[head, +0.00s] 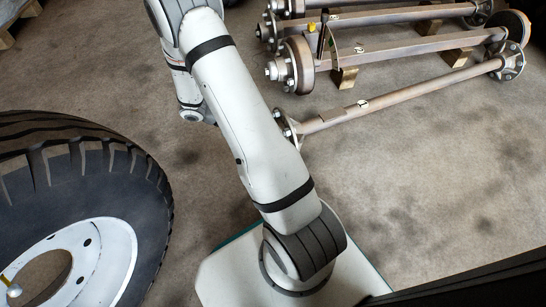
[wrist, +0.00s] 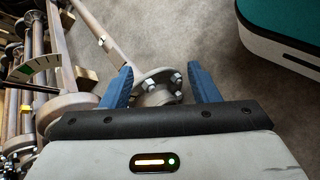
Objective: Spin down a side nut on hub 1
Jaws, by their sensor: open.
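My gripper (wrist: 162,70) shows in the wrist view with its two blue fingers spread apart and nothing held between them. A round hub flange (wrist: 154,78) with several shiny nuts (wrist: 177,78) shows between and beyond the fingers, at the end of a bare axle. Its lower part is hidden by the gripper body. In the head view, the nearest axle's left hub (head: 285,126) is partly hidden behind my arm. That axle carries a small white tag (head: 362,103), too small to read surely. My gripper's fingers do not show in the head view.
More axles (head: 420,47) with hubs and drums (head: 297,64) lie parallel behind, on wooden blocks (head: 344,77). A large tyre on a white rim (head: 97,255) lies at the left. Floor at the right is clear.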

